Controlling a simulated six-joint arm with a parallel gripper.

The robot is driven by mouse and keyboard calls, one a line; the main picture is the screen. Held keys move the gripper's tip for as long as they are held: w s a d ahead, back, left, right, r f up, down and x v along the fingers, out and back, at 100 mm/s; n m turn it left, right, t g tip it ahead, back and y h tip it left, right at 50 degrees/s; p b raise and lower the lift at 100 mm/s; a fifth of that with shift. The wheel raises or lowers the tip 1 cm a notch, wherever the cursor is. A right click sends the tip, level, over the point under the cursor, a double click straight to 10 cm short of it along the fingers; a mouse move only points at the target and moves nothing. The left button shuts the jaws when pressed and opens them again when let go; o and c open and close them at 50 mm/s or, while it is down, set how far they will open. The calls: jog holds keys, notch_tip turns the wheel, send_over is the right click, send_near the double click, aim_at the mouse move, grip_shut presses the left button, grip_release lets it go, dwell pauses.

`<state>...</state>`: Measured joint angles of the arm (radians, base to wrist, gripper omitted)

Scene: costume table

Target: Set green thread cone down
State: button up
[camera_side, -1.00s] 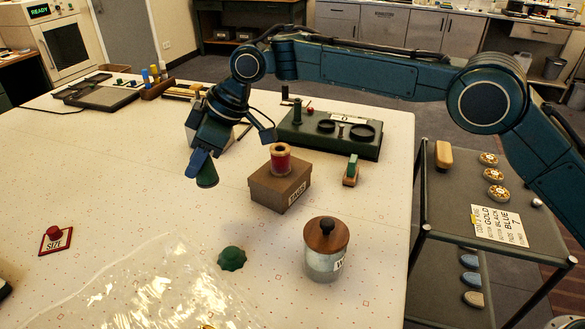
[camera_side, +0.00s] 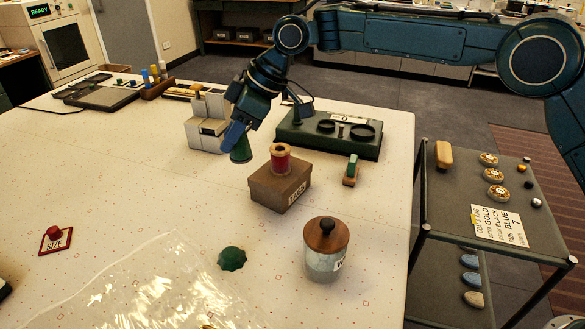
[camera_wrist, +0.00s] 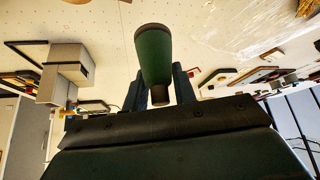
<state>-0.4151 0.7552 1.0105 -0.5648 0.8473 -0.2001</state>
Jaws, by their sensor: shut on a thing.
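The green thread cone (camera_side: 241,150) is held between the fingers of my gripper (camera_side: 236,138), above the white table (camera_side: 150,205) and just left of the brown TAGS box. In the wrist view the cone (camera_wrist: 154,55) sits between the two blue fingers of my gripper (camera_wrist: 160,88). Its dark wide end points away from the palm. From the side, its lower end looks close to the table height, but I cannot tell whether it touches.
The TAGS box (camera_side: 280,193) bears a red thread spool (camera_side: 281,160). Near it are a grey machine (camera_side: 206,130), a green tray (camera_side: 345,143), a lidded jar (camera_side: 325,262) and a green domed object (camera_side: 232,259). Clear plastic (camera_side: 150,290) lies in front; the table's middle left is free.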

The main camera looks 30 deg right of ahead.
jog(key=s+d+r+m, duration=0.15)
jog(key=s+d, duration=0.25)
jog(key=d, duration=0.4)
jog(key=s+d+r, duration=0.3)
jog(key=s+d, duration=0.1)
jog(key=d, duration=0.3)
jog(key=s+d+r, duration=0.3)
jog(key=s+d, duration=0.2)
jog(key=d, duration=0.3)
jog(key=shift+t, duration=0.4)
notch_tip(320, 180, down, 16)
jog(key=shift+w+a+f, duration=0.1)
jog(key=shift+w+f, duration=0.05)
jog(key=shift+f, duration=2.15)
jog(key=shift+f, duration=0.15)
jog(key=o, duration=1)
jog(key=shift+c, duration=0.2)
